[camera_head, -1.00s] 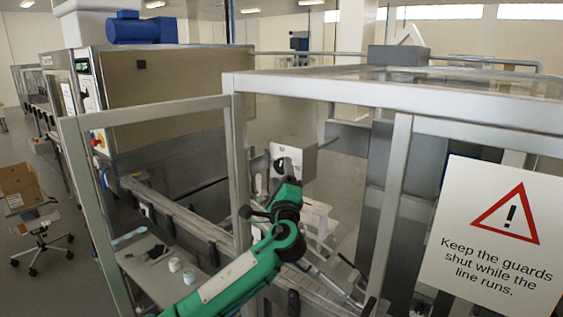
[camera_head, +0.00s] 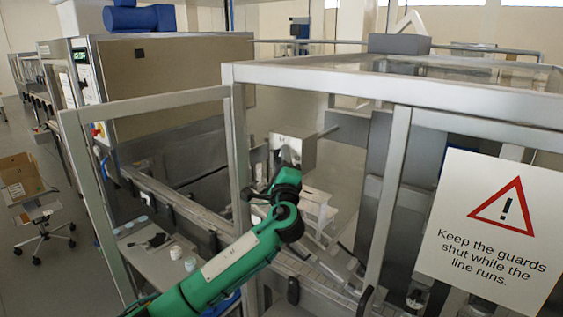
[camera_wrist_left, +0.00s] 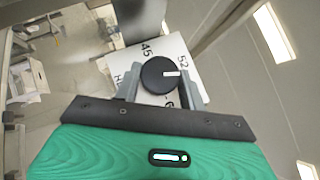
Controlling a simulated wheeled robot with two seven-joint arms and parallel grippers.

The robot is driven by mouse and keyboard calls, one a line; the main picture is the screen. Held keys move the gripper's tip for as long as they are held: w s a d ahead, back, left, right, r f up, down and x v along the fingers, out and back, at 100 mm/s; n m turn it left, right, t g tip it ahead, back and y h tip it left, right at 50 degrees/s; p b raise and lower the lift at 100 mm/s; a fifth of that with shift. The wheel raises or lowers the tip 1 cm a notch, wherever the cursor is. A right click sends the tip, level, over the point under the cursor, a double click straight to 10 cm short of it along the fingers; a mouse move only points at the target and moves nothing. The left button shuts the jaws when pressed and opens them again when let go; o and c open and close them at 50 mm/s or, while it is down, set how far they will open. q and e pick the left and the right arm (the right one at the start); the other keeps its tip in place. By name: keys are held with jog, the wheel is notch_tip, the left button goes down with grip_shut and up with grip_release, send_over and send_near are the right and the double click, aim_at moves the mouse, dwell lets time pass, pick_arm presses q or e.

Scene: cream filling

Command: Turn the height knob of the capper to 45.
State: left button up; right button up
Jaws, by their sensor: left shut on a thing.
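The height knob (camera_wrist_left: 155,76) is a round black knob with a white pointer mark, on a pale panel (camera_wrist_left: 128,60) in the left wrist view. The number 45 is printed at the knob's upper left and 52 at its upper right; another number below is partly hidden. The white mark points right, on the 52 side and away from 45. My left gripper (camera_wrist_left: 160,88) is shut on the knob, one finger on each side. In the head view the capper's pale box (camera_head: 298,150) stands inside the guard frame, my green left arm in front; the knob is hidden there. My right gripper is not in view.
The metal guard frame (camera_head: 240,150) stands around my left arm. A warning sign (camera_head: 495,228) hangs at right. A small shelf (camera_head: 150,262) with several small items is at lower left. A conveyor (camera_head: 175,205) runs behind it.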

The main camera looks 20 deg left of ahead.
pick_arm(q)
jog(key=shift+n+g, duration=0.3)
jog(key=n+g+h, duration=0.2)
jog(key=n+g, duration=0.1)
jog(key=r+n+g+h, duration=0.1)
jog(key=n+g+h, duration=0.1)
jog(key=n+g, duration=0.1)
jog(key=n+g+h, duration=0.3)
jog(key=n+g, duration=0.1)
jog(key=n, duration=0.1)
jog(key=shift+a+r, duration=0.2)
jog(key=shift+r, duration=0.05)
jog(key=shift+w+a+n+g+h, duration=0.1)
jog(key=shift+n+g+h, duration=0.2)
jog(key=shift+n+h, duration=0.25)
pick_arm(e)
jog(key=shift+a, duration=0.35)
pick_arm(q)
jog(key=shift+f, duration=0.1)
jog(key=o, duration=0.8)
jog(key=shift+o, duration=0.9)
jog(key=shift+h, duration=0.25)
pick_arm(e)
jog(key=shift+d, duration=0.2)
